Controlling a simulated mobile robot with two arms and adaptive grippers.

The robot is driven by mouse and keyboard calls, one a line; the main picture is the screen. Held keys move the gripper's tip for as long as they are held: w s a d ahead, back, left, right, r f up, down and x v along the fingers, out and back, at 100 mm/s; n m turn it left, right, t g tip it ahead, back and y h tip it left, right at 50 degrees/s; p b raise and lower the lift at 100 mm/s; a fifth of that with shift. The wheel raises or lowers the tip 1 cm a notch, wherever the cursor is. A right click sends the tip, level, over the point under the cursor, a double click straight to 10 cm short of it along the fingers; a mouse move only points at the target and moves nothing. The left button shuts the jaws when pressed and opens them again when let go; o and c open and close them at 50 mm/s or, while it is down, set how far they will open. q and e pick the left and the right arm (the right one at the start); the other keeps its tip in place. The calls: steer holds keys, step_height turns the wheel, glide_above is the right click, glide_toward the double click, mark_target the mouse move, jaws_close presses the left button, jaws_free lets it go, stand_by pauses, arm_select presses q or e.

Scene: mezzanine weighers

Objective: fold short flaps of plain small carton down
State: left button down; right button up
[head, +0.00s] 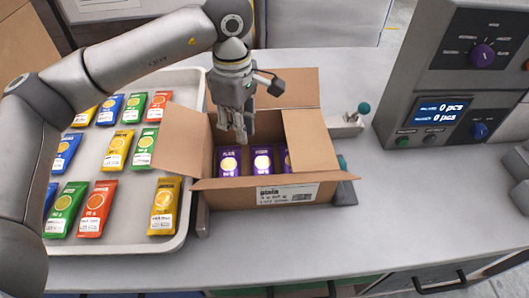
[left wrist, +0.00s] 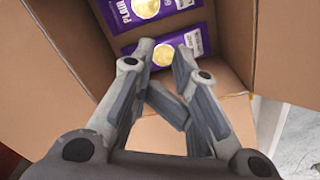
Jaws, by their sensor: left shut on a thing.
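The plain small carton (head: 230,192) stands open on the bench, its label on the front face. The back long flap (head: 290,88) stands up. Purple packets (head: 262,160) lie inside; they also show in the left wrist view (left wrist: 165,8). My left gripper (head: 243,137) points down into the back left of the carton. In the left wrist view its fingers (left wrist: 163,60) are closed at a purple packet (left wrist: 163,53); the contact is partly hidden. My right gripper is out of view.
A pale tray (head: 187,215) with several coloured packets stands close to the carton's left side. A weigher (head: 440,100) with a display and knobs stands at right. Small knobbed fixtures (head: 350,122) sit beside the carton. The bench front right is clear.

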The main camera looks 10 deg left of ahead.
arm_select(q)
steer(key=shift+f, duration=0.1)
stand_by(0.3)
steer(key=shift+f+b, duration=1.95)
steer(key=shift+f, duration=0.25)
steer(key=shift+r, duration=0.1)
step_height(320, 180, up, 9)
steer(key=p, duration=0.4)
steer(key=shift+p, duration=0.35)
